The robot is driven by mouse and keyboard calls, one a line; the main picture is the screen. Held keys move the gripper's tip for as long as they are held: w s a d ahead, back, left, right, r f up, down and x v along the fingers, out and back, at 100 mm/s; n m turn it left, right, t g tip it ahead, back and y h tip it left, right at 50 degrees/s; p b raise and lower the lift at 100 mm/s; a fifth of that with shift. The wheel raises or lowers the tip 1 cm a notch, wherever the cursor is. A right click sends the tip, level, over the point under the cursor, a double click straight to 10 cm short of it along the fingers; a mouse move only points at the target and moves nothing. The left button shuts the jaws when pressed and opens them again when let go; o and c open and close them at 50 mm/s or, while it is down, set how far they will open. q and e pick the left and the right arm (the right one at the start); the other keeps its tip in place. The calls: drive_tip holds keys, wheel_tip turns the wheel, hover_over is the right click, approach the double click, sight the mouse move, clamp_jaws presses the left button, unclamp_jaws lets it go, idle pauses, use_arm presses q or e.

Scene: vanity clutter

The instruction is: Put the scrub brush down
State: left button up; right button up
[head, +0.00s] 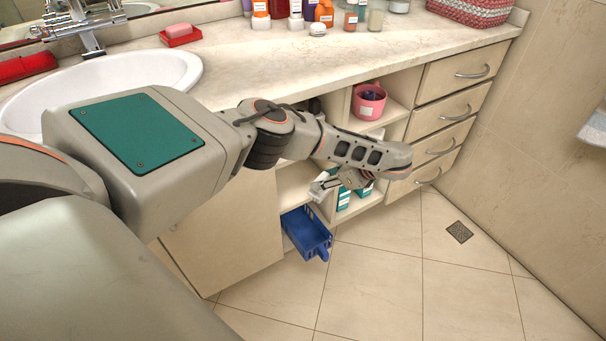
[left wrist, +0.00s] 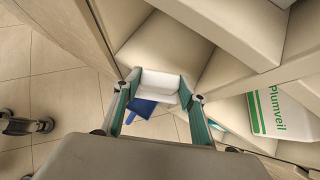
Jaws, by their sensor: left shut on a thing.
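My left gripper (head: 330,186) reaches down in front of the open shelves under the counter. In the left wrist view its two teal-padded fingers (left wrist: 160,92) are shut on a white block-like thing (left wrist: 160,82), which I take to be the scrub brush. Its far side is hidden, and in the head view it is too small to make out clearly. It is held in the air, near the shelf boards.
A blue basket (head: 306,232) sticks out of the bottom shelf, below the gripper. A pink pot (head: 368,101) stands on the upper shelf. A white and green Plumveil box (left wrist: 283,112) stands close to the right finger. The tiled floor (head: 380,290) in front is clear.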

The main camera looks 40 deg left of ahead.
use_arm(q)
drive_tip(key=a+f, duration=0.1)
drive_tip(key=a, duration=0.1)
drive_tip(key=a+f+b, duration=0.1)
drive_tip(key=a, duration=0.2)
drive_tip(key=a+f+b, duration=0.1)
drive_tip(key=a+f, duration=0.1)
drive_tip(key=shift+a, duration=0.2)
drive_tip(key=shift+r, duration=0.15)
drive_tip(key=shift+c, duration=0.6)
drive_tip(key=o, duration=1.4)
drive_tip(key=shift+c, duration=0.2)
use_arm(e)
drive_tip(key=shift+a+f, duration=0.15)
drive_tip(key=shift+a, duration=0.1)
